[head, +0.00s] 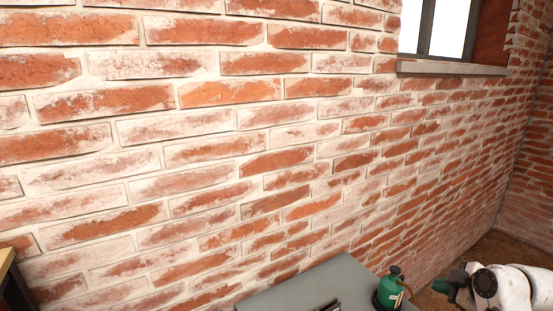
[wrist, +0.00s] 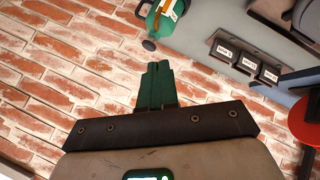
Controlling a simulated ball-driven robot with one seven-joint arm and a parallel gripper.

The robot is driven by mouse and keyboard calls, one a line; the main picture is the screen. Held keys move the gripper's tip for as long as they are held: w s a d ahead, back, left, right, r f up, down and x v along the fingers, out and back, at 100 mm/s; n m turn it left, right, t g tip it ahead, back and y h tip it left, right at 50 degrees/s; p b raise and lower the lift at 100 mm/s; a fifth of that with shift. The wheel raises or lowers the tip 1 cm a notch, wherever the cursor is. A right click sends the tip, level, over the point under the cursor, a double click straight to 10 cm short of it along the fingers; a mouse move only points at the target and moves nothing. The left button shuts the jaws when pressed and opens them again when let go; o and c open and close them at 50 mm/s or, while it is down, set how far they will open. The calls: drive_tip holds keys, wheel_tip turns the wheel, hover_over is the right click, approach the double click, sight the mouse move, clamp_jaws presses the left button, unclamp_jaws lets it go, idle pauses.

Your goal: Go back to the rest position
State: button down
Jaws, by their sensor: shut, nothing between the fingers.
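My gripper (wrist: 155,87) points up the wrist view with its two green fingers pressed together and nothing between them. In the head view my gripper (head: 441,286) is at the bottom right, at the end of my white arm, to the right of a green bottle (head: 389,291) and apart from it in the picture. The bottle stands on a grey table (head: 320,287). It also shows at the top of the wrist view (wrist: 163,18), beyond the fingertips.
A brick wall (head: 200,160) fills most of the head view, with a window ledge (head: 455,68) at upper right. Several dark blocks with white labels (wrist: 248,63) sit on the table in the wrist view. A red round thing (wrist: 306,120) is at the right edge.

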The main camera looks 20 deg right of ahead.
drive_tip(key=s+a+f+m+g+y, duration=0.1)
drive_tip(key=s+a+f, duration=0.1)
drive_tip(key=a+f, duration=0.2)
drive_tip(key=s+a+f+m+g, duration=0.1)
drive_tip(key=a+f, duration=0.3)
drive_tip(key=a, duration=0.6)
drive_tip(key=s+a+f+m+g+y, duration=0.1)
drive_tip(key=s+a+f, duration=0.1)
drive_tip(key=a+f, duration=0.3)
drive_tip(key=shift+s+a+m+y, duration=0.15)
drive_tip(key=shift+s+a+m, duration=0.05)
drive_tip(key=shift+a, duration=0.5)
drive_tip(key=shift+s+a+m+y, duration=0.15)
drive_tip(key=shift+a+m, duration=0.05)
drive_tip(key=shift+a, duration=0.5)
drive_tip(key=s+a+f+g, duration=0.1)
drive_tip(key=s, duration=0.1)
drive_tip(key=s+a+f+m, duration=0.1)
drive_tip(key=s+a, duration=0.1)
drive_tip(key=s+a+f+g, duration=0.1)
drive_tip(key=s+a, duration=0.1)
drive_tip(key=s, duration=0.1)
drive_tip(key=shift+a+f+m+g+b, duration=0.15)
drive_tip(key=shift+f+m+g+b, duration=0.05)
drive_tip(key=shift+m+g+b, duration=0.1)
drive_tip(key=s+a+f+m+g+h, duration=0.1)
drive_tip(key=s+m+g, duration=0.1)
drive_tip(key=s, duration=0.7)
drive_tip(key=shift+s+a+f, duration=0.3)
drive_tip(key=shift+s, duration=0.1)
